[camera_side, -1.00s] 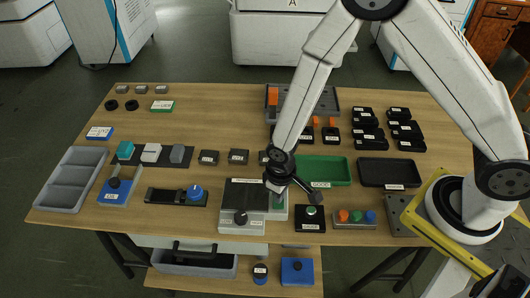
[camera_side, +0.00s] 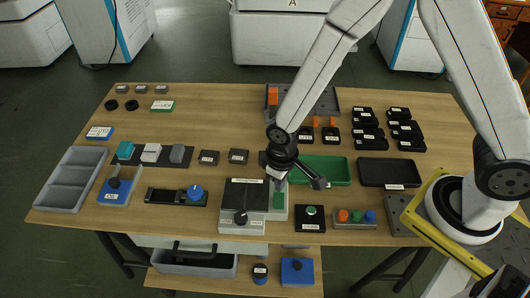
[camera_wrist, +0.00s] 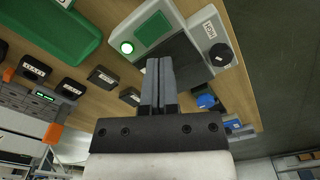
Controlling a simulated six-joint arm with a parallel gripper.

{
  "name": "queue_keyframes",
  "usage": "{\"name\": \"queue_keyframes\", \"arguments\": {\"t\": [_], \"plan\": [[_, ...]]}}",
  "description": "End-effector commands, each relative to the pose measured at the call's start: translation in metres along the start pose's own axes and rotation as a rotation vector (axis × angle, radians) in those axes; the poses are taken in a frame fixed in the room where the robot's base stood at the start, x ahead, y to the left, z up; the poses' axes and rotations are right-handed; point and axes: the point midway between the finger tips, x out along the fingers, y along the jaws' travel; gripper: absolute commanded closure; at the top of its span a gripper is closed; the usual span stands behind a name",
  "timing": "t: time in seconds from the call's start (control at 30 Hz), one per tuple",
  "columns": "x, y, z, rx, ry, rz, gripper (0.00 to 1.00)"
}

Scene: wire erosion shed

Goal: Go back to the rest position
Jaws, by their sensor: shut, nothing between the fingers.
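My gripper (camera_side: 277,182) is in the air above the right part of a grey device (camera_side: 228,222) with a dark plate, a black knob and a green pad (camera_side: 279,200). In the wrist view my fingers (camera_wrist: 159,65) are shut together with nothing between them. The gripper looks apart from the device.
A green tray (camera_side: 348,170) and a black tray (camera_side: 388,186) lie right of the gripper. A black box with a green button (camera_side: 310,212) stands close by. Several small black blocks (camera_side: 367,132) stand behind.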

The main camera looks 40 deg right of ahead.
Motion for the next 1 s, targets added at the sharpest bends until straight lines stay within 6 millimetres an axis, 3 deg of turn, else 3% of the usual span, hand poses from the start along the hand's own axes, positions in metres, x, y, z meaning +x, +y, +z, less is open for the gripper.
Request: {"name": "queue_keyframes", "arguments": {"t": [0.47, 0.73, 1.0], "plan": [[-0.005, 0.004, 0.001, 0.008, 0.006, -0.001, 1.00], [-0.038, 0.032, 0.007, 0.062, 0.055, -0.004, 1.00], [-0.084, 0.075, 0.031, 0.148, 0.131, 0.002, 1.00]]}}
